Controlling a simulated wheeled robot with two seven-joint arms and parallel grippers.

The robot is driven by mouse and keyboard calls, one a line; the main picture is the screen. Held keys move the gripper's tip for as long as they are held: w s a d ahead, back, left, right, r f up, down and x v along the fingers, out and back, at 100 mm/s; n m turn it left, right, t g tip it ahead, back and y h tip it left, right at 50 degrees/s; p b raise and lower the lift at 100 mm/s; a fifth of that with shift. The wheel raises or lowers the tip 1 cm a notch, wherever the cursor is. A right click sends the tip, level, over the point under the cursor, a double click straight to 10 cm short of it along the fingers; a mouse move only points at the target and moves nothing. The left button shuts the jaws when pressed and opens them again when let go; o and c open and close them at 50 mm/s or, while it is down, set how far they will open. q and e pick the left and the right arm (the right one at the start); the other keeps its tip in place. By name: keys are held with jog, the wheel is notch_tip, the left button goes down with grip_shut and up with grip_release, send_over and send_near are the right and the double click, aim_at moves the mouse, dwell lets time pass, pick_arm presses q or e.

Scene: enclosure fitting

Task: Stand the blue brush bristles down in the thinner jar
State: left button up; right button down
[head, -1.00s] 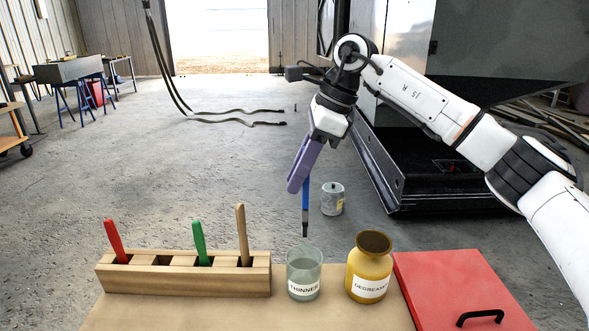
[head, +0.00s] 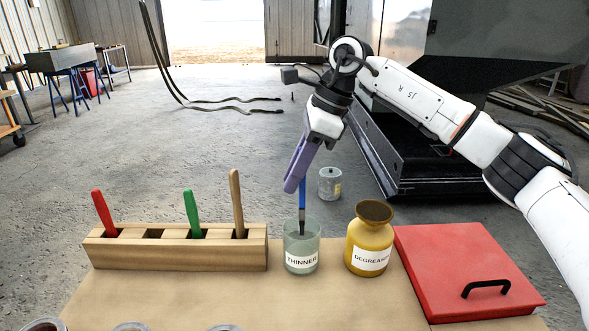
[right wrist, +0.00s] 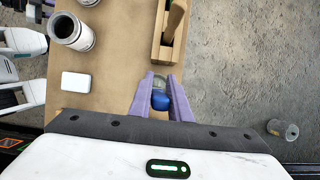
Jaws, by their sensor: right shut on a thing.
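The blue brush (head: 302,194) hangs upright, bristles down, with its dark tip inside the glass jar labelled THINNER (head: 301,258). My right gripper (head: 293,186) is shut on the upper handle, above the jar's mouth. In the right wrist view the brush's blue end (right wrist: 160,101) sits between the purple fingers of my right gripper (right wrist: 160,90), with part of the jar's rim behind it. Whether the bristles touch the jar's bottom I cannot tell. My left gripper is not in the head view.
A wooden rack (head: 175,254) left of the jar holds a red, a green and a plain-handled brush, with one slot empty. The yellow DEGREASER jar (head: 369,240) stands close on the right, then a red lid (head: 462,265) with a black handle. The board's front middle is mostly clear.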

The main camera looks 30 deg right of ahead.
jog(key=shift+f+b, duration=1.15)
jog(key=shift+f, duration=1.45)
jog(key=c, duration=1.6)
grip_release()
jog(key=shift+o, duration=0.2)
jog(key=p+v, duration=0.1)
jog(key=v, duration=0.9)
jog(key=shift+r, duration=0.15)
